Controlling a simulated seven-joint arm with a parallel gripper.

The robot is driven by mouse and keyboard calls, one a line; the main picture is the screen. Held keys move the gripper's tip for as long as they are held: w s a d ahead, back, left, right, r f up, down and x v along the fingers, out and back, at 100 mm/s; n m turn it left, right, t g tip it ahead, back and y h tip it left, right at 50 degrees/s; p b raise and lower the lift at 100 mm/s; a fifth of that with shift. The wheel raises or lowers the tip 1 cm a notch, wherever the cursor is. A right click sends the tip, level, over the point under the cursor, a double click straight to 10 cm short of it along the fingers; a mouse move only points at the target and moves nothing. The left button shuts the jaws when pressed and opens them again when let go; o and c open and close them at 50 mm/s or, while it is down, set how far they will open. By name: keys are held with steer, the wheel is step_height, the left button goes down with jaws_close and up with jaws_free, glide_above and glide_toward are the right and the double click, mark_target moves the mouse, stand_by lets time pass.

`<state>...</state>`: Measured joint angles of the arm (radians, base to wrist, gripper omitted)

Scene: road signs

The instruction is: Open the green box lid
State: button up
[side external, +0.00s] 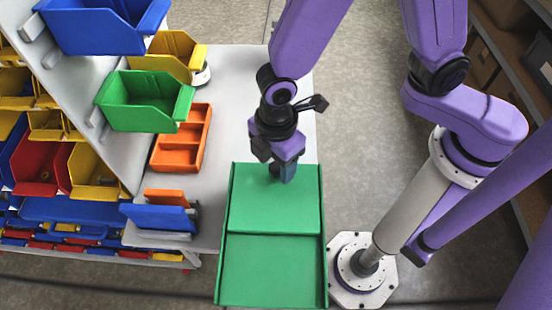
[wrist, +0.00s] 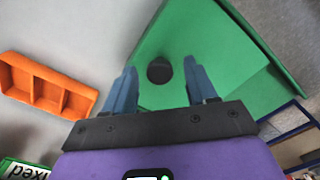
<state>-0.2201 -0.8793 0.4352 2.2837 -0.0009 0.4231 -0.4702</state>
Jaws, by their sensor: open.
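The green box (side external: 322,270) stands at the near end of the grey table in the side external view. Its top shows two green panels, an upper one and a lower one. The green lid (side external: 265,205) appears to be the upper panel; it also shows in the wrist view (wrist: 215,45). A dark round spot (wrist: 159,70), knob or hole I cannot tell, is on the green surface. My gripper (side external: 286,174) points down over the far edge of the upper panel. In the wrist view its blue fingers (wrist: 160,85) are apart, on either side of the dark spot. Contact is unclear.
An orange divided tray (side external: 180,140) lies on the table to the left, also in the wrist view (wrist: 45,85). A green bin (side external: 145,100) and a blue bin (side external: 100,25) hang from the rack at left. The table between tray and box is clear.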

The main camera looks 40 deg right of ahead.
jaws_close()
glide_toward(274, 231)
step_height(274, 231, down, 5)
steer(key=shift+a+f, duration=0.1)
jaws_free()
